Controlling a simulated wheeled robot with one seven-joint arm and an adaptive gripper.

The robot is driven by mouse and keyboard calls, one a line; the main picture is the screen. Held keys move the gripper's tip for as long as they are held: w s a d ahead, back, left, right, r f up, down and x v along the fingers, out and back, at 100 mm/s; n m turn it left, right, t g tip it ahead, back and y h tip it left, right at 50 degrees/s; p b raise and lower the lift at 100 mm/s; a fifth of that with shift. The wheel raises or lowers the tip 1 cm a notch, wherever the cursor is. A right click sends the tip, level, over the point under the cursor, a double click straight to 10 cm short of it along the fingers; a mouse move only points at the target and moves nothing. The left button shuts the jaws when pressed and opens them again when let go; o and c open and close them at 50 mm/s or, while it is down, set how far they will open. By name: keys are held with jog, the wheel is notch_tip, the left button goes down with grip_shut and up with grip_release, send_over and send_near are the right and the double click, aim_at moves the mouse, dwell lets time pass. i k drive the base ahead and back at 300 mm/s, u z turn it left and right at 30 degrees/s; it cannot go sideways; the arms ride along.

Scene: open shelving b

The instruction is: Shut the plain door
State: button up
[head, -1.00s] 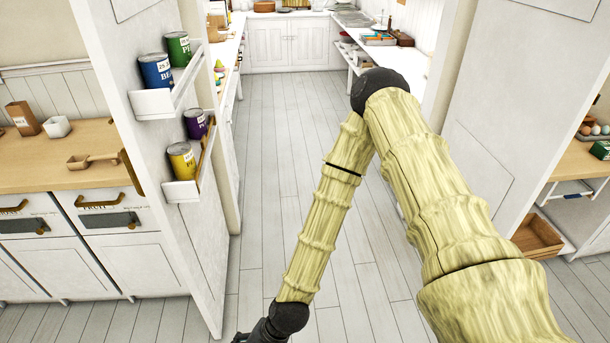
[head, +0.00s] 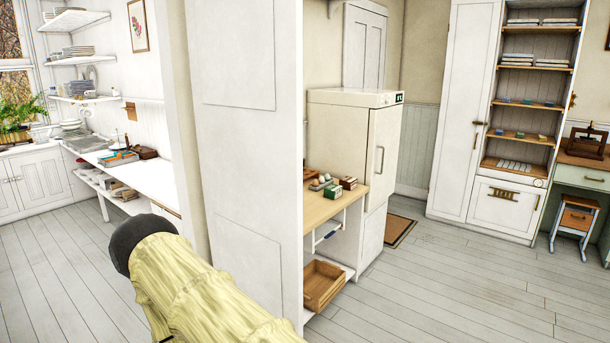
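The plain door (head: 245,180) is a tall white panelled door in the middle of the view, with no racks on the face I see. It stands open beside the doorway, and its free edge is towards me. Its bottom is partly hidden by my yellow arm, which crosses the lower left. My gripper is out of the picture, so its position relative to the door does not show.
Left of the door is a pantry room with a white counter (head: 150,172) and open floor. The floor at right is clear.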

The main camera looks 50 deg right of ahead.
aim_at(246, 56)
jog(key=z, duration=2.8)
jog(key=i, duration=3.95)
jog(key=u, duration=3.3)
